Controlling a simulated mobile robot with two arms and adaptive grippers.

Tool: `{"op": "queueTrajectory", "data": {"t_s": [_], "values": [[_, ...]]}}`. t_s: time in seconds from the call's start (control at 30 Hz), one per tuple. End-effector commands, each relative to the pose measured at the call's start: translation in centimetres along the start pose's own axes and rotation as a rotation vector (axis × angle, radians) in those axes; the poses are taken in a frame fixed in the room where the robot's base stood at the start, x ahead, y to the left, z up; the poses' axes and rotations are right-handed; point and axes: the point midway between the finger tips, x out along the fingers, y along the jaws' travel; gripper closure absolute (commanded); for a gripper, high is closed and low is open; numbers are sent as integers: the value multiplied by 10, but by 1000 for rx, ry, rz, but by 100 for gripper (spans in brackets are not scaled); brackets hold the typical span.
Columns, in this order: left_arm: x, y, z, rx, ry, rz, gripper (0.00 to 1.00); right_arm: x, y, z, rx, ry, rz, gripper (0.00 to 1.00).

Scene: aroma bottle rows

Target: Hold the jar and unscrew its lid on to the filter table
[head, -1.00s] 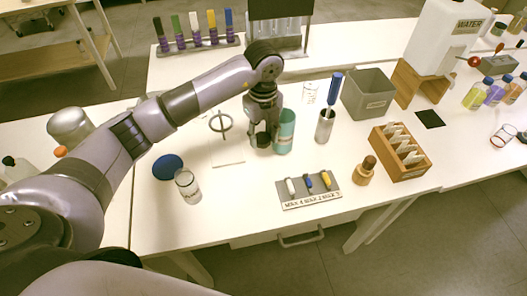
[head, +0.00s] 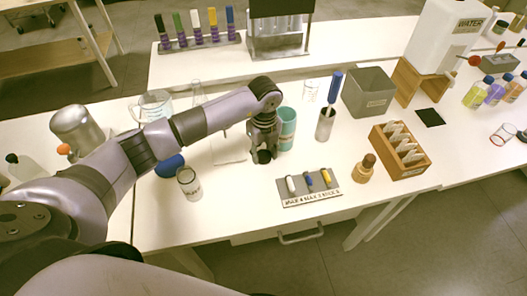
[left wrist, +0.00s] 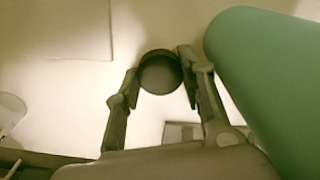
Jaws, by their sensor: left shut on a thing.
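A dark round piece (left wrist: 160,74), which looks like a lid, sits between the fingertips of my left gripper (head: 264,156). Both fingers touch its sides in the left wrist view. The teal jar (head: 287,130) stands upright on the table just right of and behind this gripper. It also fills the right side of the left wrist view (left wrist: 268,80). The jar's top looks uncovered in the head view. A pale flat stand base (head: 229,152), perhaps the filter table, lies left of the gripper, partly hidden by my arm. My right gripper is not in view.
A clear jar (head: 190,184) and a blue round object (head: 170,166) stand to the left. Table is clear in front of the gripper.

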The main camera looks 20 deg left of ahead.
Motion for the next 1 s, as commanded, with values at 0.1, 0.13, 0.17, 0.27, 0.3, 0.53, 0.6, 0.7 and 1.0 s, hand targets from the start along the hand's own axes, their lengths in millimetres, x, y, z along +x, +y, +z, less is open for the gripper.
{"op": "queueTrajectory", "data": {"t_s": [0.1, 0.13, 0.17, 0.27, 0.3, 0.53, 0.6, 0.7, 1.0], "values": [[1, 0, 0, -1, 0, 0, 58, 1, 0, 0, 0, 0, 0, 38], [1, 0, 0, -1, 0, 1, 56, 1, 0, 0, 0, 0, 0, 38], [1, 0, 0, -1, 0, 0, 55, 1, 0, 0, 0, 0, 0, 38], [1, 0, 0, -1, 0, 1, 55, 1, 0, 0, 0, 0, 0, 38], [1, 0, 0, -1, 0, 1, 55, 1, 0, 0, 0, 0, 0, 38], [-5, 0, 0, 0, -1, -1, 55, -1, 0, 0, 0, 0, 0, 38], [-13, -1, 1, -1, -2, -4, 55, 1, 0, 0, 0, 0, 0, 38], [-31, -1, 1, 1, -3, -4, 55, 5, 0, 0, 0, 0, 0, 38], [-94, -1, 1, 0, -3, -4, 55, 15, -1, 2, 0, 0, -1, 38]]}}
